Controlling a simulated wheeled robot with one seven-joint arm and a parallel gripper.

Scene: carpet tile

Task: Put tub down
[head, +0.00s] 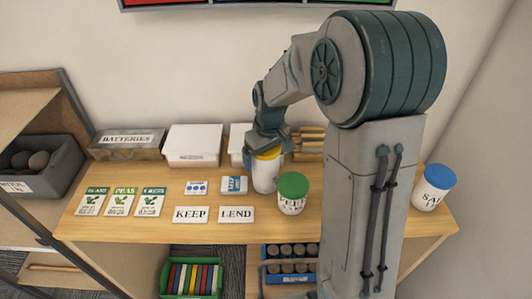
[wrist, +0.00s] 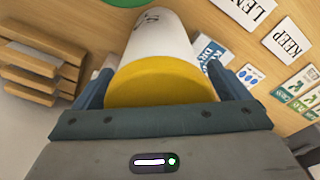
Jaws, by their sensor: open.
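A white tub with a yellow lid (head: 266,172) stands upright on the wooden table (head: 330,226), behind a green-lidded tub. In the wrist view the yellow-lidded tub (wrist: 160,62) lies between my two fingers, its lid close to my palm. My gripper (head: 262,150) is at the top of this tub, with its fingers around it and apart. The fingers are partly hidden by the tub, and whether they touch its sides cannot be told.
A green-lidded tub (head: 292,194) stands close in front, to the right. A blue-lidded tub (head: 433,187) stands at the right end. Cards lie at left, including KEEP (head: 191,215) and LEND (head: 236,215). Boxes, one marked BATTERIES (head: 127,144), line the back. A wooden rack (wrist: 40,72) is nearby.

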